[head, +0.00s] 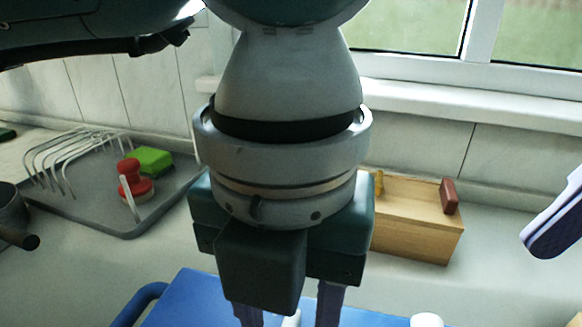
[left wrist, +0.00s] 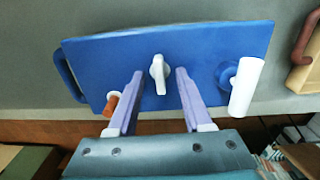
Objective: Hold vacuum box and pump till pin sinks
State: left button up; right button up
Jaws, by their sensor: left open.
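The blue vacuum box (head: 195,298) lies at the bottom of the head view, partly hidden by my left arm. In the left wrist view the box (left wrist: 215,42) shows a white knob (left wrist: 159,72) in its middle. An orange pin (left wrist: 110,103) stands at its left, and a white pump cylinder (left wrist: 246,85) at its right. The pump top (head: 427,320) also shows in the head view. My left gripper (left wrist: 158,76) is open, with one finger on each side of the knob; contact cannot be told. Part of my right gripper (head: 545,238) shows at the right edge.
A grey tray (head: 132,228) at the left holds a wire rack (head: 65,160), a green sponge (head: 150,159) and a red-handled brush (head: 130,180). A dark pot (head: 14,215) is at the left edge. A wooden box (head: 415,220) stands behind at right.

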pick_arm(q)
jog(key=shift+f, duration=0.35)
grip_shut()
dwell(1.1)
